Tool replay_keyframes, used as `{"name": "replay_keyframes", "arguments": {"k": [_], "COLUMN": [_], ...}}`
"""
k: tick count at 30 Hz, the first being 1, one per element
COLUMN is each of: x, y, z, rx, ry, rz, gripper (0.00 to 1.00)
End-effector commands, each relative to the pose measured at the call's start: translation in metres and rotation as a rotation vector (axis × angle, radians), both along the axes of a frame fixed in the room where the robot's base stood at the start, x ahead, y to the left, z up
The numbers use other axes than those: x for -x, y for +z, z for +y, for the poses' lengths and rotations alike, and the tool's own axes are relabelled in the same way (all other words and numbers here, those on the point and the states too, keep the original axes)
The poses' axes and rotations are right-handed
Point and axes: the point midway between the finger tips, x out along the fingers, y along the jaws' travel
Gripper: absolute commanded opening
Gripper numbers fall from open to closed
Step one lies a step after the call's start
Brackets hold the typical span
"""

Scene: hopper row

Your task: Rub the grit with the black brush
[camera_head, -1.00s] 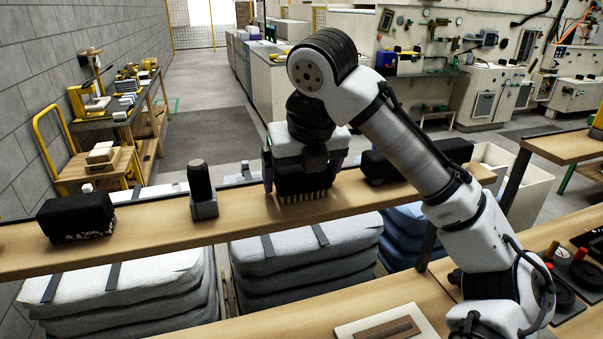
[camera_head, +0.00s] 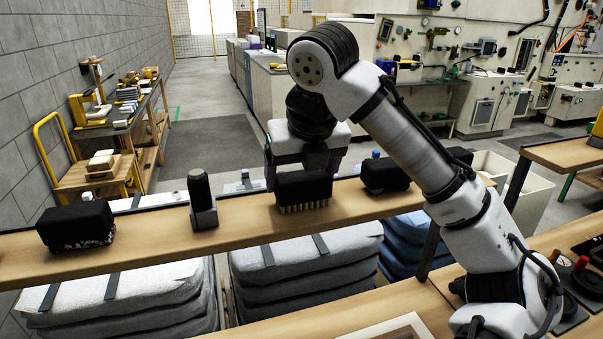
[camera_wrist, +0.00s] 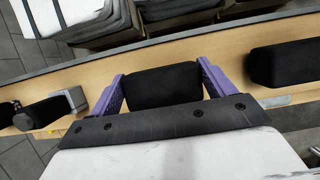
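A black brush (camera_head: 304,186) with pale bristles pointing down stands on the narrow wooden shelf (camera_head: 140,238). My gripper (camera_head: 302,175) is over it, with a purple finger at each end of the black body. In the wrist view the brush (camera_wrist: 163,85) lies between my gripper's fingers (camera_wrist: 163,80); they look spread slightly wider than it, and the brush sits on the shelf. A pale board (camera_head: 395,328), cut off at the bottom edge of the head view, lies on the lower bench. I cannot make out any grit.
On the shelf, a dark upright post (camera_head: 202,195) on a grey base and a black block with a white-speckled underside (camera_head: 76,225) stand left. Another black block (camera_head: 385,173) stands close on the right. Grey stacked sacks (camera_head: 305,255) are below.

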Motion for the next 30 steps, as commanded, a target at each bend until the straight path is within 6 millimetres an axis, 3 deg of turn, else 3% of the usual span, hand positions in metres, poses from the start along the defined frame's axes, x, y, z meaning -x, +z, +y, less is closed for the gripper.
{"name": "replay_keyframes", "arguments": {"k": [14, 30], "x": [0.0, 0.0], "y": [0.003, 0.046], "z": [0.0, 0.0], "rx": [0.0, 0.0], "ry": [0.0, -0.001], "rz": [0.0, -0.001], "gripper": [0.56, 0.56]}}
